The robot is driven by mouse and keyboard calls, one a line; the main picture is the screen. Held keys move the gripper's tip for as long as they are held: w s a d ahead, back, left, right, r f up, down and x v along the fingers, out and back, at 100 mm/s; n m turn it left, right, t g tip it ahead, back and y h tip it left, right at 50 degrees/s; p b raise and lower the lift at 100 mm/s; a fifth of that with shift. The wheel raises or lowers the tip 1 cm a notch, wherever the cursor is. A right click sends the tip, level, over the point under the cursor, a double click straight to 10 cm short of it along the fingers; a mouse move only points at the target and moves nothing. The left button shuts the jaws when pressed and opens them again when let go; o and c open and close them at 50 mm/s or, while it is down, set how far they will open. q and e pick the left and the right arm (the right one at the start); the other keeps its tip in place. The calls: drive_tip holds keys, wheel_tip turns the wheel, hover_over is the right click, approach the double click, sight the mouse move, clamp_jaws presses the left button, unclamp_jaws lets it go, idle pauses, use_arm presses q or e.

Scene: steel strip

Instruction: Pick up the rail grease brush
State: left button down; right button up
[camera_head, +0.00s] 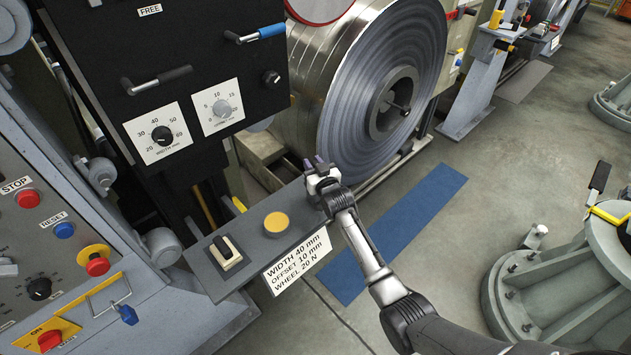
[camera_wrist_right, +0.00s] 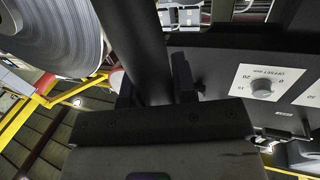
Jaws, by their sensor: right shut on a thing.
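My right gripper (camera_head: 319,168) is at the far end of the grey shelf (camera_head: 250,243), close to the face of the steel coil. In the right wrist view my right gripper (camera_wrist_right: 155,88) has its two dark fingers either side of a dark rod-like thing (camera_wrist_right: 135,35), and is shut on it. This looks like the rail grease brush's handle; its bristles cannot be made out. In the head view the held thing is mostly hidden at the gripper. My left gripper is in neither view.
The steel coil (camera_head: 385,85) stands just behind the gripper. A control panel (camera_head: 60,230) is at left.

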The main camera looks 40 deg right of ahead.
drive_tip(key=shift+c, duration=0.7)
